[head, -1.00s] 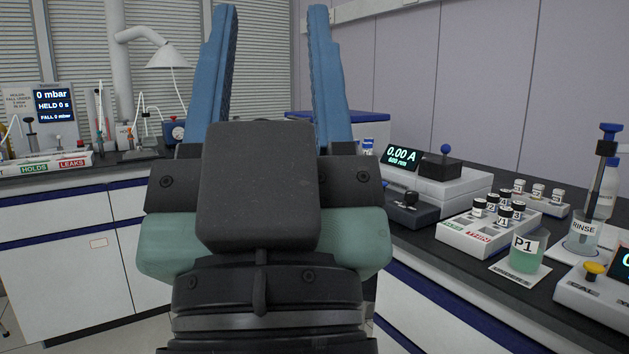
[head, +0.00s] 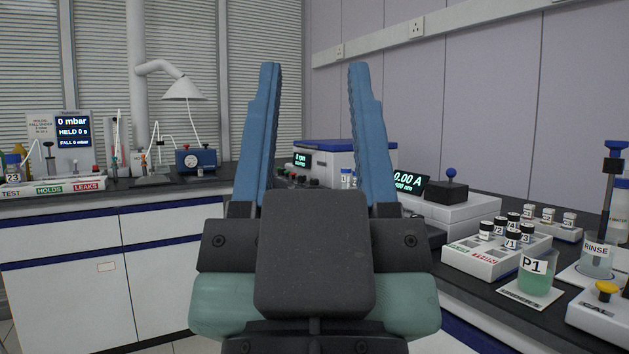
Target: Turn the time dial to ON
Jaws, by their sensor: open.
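No dial can be read as the time dial at this size. A white device with a blue lid (head: 330,146) stands at the back corner, with a lit rpm display (head: 303,159) and small dark knobs (head: 300,180) low on its front. My gripper (head: 314,68) is open and empty, its two blue fingers pointing up in front of this device. The right finger and the gripper body hide part of the device's front. No finger is seen touching anything.
A blue box with a round gauge (head: 195,160) stands on the back bench. On the right bench are a photometer (head: 460,208), a vial rack (head: 470,255), a P1 beaker (head: 535,275) and a RINSE beaker (head: 597,262).

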